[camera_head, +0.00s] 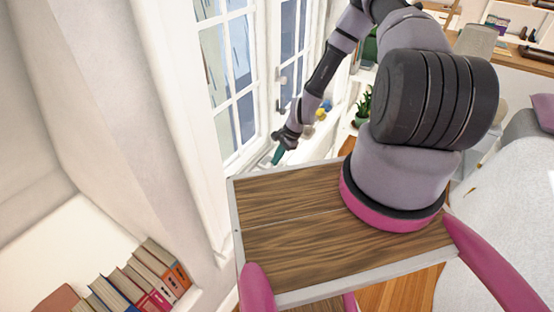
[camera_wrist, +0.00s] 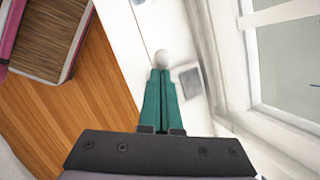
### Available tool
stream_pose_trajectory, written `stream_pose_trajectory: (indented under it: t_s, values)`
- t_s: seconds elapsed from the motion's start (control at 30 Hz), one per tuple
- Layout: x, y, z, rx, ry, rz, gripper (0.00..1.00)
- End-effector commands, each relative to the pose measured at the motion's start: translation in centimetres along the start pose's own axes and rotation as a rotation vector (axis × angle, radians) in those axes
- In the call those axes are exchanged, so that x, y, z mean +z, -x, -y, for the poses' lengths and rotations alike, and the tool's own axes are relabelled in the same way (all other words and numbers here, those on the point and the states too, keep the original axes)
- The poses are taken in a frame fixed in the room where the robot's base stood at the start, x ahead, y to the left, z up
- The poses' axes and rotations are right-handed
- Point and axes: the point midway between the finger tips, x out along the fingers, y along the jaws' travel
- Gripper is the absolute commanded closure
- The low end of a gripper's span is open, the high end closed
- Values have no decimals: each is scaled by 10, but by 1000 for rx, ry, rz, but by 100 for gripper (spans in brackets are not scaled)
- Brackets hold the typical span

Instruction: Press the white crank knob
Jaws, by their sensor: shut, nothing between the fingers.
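A small white knob (camera_wrist: 161,57) shows in the wrist view, just past the tips of my gripper. My gripper (camera_wrist: 160,73) has green fingers that are shut together with nothing between them. The fingertips overlap the near edge of the knob in the picture; I cannot tell whether they touch it. In the head view my gripper (camera_head: 278,155) points down beside the window, low over the white sill area. The knob cannot be made out in the head view.
A white-framed window (camera_head: 240,75) stands close beside my gripper. A grey square plate (camera_wrist: 190,83) lies right of the knob on the white surface. A plant (camera_head: 363,103) and small coloured objects (camera_head: 323,108) stand farther back. Books (camera_head: 150,275) fill a shelf at lower left.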

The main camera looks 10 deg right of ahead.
Motion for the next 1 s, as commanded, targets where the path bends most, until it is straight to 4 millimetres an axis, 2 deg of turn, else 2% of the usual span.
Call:
stream_pose_trajectory:
  t_s: [0.7,0.93,1.0]
  values:
    - [31,-18,-17,-215,231,-602,100]
    - [36,-27,-22,-282,293,-782,100]
    - [34,-26,-21,-284,282,-787,100]
